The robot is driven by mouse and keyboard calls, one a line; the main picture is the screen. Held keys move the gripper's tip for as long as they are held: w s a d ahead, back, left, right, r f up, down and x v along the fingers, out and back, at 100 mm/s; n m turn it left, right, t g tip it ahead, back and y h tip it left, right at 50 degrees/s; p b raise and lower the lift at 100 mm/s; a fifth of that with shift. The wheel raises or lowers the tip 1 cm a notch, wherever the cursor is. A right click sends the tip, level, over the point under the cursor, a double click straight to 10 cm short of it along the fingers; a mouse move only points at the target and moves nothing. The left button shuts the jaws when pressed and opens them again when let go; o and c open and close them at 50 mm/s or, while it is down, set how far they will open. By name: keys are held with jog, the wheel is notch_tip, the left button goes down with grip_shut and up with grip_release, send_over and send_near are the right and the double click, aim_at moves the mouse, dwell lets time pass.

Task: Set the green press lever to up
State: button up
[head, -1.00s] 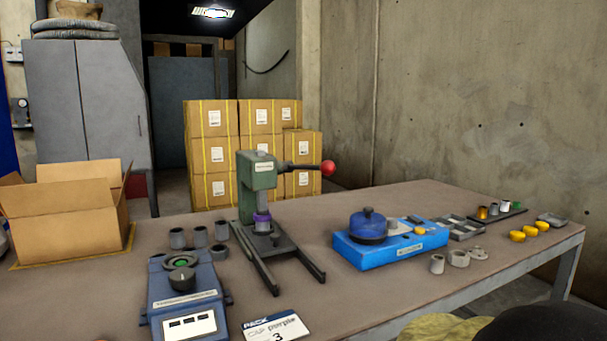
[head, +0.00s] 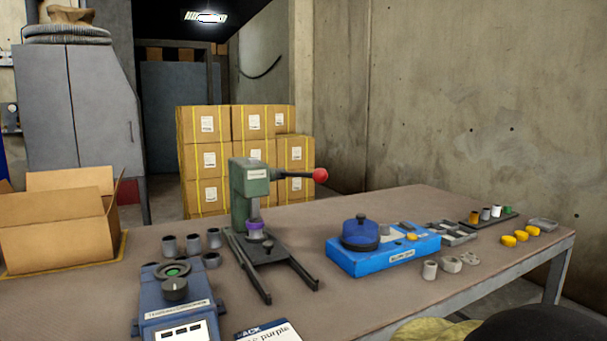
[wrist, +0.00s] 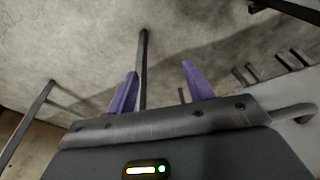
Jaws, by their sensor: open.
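The green press (head: 249,190) stands upright on its dark base near the middle of the table. Its lever is a dark bar with a red ball knob (head: 320,175), sticking out to the right and roughly level. A purple piece (head: 254,230) sits under the press head. My gripper (wrist: 158,80) shows only in the wrist view, with its two purple fingers apart and nothing between them. The wrist view faces the floor and table legs, so the press does not show there. In the head view, a dark rounded shape and a yellowish one lie at the lower right edge.
A blue device with a dial (head: 175,290) stands front left of the press. A blue box with a round pot (head: 360,235) stands to its right. Grey cups (head: 192,244) sit left of the press. An open carton (head: 60,230) is at far left. Yellow caps (head: 515,238) lie at right.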

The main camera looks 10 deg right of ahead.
jog(key=w+p+v, duration=0.2)
jog(key=p+v, duration=0.5)
jog(key=v, duration=0.1)
jog(key=shift+r+p, duration=0.35)
jog(key=shift+r, duration=0.1)
jog(key=shift+s, duration=0.1)
jog(key=shift+c, duration=0.2)
